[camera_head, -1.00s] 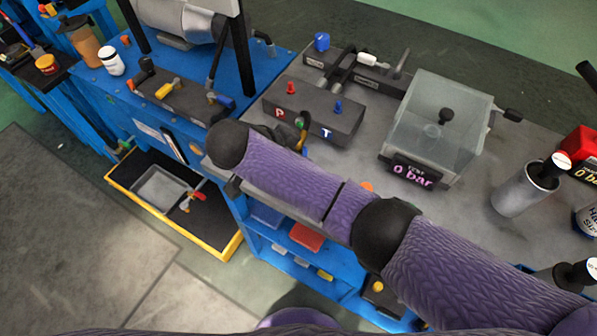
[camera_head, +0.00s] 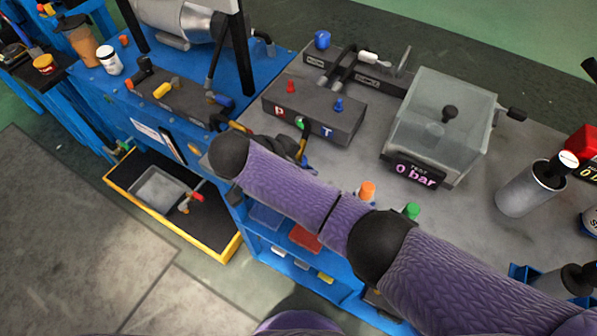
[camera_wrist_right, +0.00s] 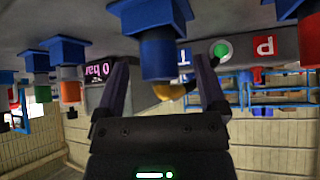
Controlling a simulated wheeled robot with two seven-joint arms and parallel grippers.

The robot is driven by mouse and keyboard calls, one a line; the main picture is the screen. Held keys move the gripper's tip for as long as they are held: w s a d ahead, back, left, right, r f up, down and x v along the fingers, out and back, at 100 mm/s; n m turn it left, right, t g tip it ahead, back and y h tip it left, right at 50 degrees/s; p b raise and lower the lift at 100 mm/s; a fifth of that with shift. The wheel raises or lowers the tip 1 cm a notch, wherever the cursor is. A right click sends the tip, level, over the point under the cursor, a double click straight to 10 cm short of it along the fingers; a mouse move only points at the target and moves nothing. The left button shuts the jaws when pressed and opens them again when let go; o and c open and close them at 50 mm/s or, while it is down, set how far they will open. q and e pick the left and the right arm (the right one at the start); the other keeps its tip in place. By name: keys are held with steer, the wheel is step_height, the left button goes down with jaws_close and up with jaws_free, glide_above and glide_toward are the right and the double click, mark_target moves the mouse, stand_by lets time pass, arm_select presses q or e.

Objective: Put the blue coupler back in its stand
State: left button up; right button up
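In the right wrist view, which is upside down, the blue coupler (camera_wrist_right: 158,55) sits on a square blue stand (camera_wrist_right: 150,14) and looks seated in it. My right gripper (camera_wrist_right: 159,64) has its two fingers apart, one on either side of the coupler, with visible gaps. Whether the coupler stands fully between the fingers or slightly beyond them is hard to tell. In the head view my right arm's purple sleeve hides the blue coupler and its stand. My left gripper is not in view.
An orange coupler (camera_head: 367,191) and a green coupler (camera_head: 412,210) stand along the bench's front edge. A red one (camera_wrist_right: 312,52) is on the other side. Behind are the P/T block (camera_head: 318,112) and the clear tank (camera_head: 440,120) with its "0 bar" display.

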stand_by(0.3)
steer(key=p+v, duration=0.3)
steer(key=v, duration=0.1)
steer(key=shift+r, duration=0.15)
steer(key=shift+s+a+r+p, duration=0.25)
steer(key=shift+p, duration=0.15)
